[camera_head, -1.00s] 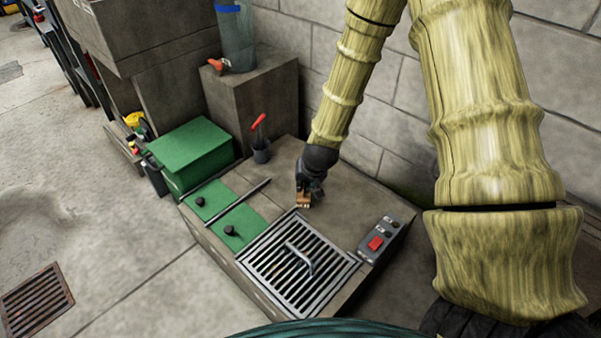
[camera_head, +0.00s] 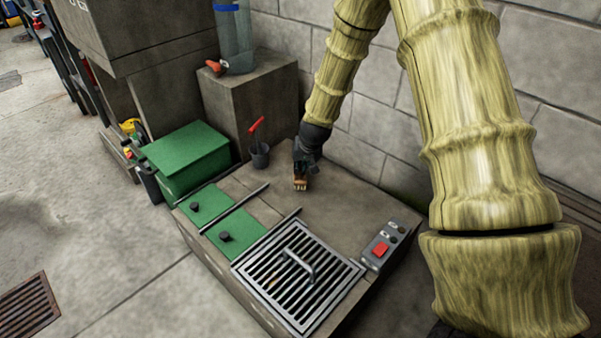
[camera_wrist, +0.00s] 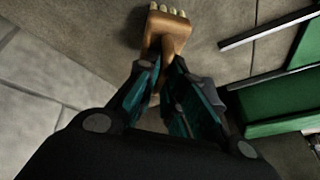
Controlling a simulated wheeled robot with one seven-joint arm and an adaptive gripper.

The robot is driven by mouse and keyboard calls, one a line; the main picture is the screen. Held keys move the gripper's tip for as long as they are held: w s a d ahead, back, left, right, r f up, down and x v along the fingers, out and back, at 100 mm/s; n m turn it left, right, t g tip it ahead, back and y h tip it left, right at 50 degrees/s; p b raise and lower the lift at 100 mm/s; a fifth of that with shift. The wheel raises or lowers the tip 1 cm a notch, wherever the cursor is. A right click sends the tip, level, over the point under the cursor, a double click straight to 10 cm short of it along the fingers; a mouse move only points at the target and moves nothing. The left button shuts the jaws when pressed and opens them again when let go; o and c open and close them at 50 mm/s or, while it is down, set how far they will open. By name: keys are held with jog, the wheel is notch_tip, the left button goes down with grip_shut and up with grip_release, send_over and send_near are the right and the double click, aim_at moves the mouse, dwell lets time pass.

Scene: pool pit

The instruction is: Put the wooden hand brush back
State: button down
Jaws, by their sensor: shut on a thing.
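The wooden hand brush (camera_head: 300,183) is in my gripper (camera_head: 303,172), at the back part of the bench top (camera_head: 345,205) in the head view. In the wrist view the brush (camera_wrist: 168,32) shows its brown wooden body, with pale bristle tufts at the far end. My gripper (camera_wrist: 162,88) is shut on its narrower part, one dark teal finger on each side. Whether the brush touches the bench top or hangs just above it, I cannot tell.
A dark cup (camera_head: 259,158) with a red-handled tool stands left of my gripper. A metal grate (camera_head: 262,268) with a handle, a switch box (camera_head: 385,247) and green panels (camera_head: 209,199) occupy the front. A green box (camera_head: 187,155) stands left. The wall is behind.

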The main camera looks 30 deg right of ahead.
notch_tip(320, 180, down, 2)
jog(key=shift+f+b, duration=0.1)
jog(key=shift+b, duration=0.5)
jog(key=c, duration=1.5)
grip_release()
jog(key=p+v, duration=0.6)
jog(key=v, duration=0.6)
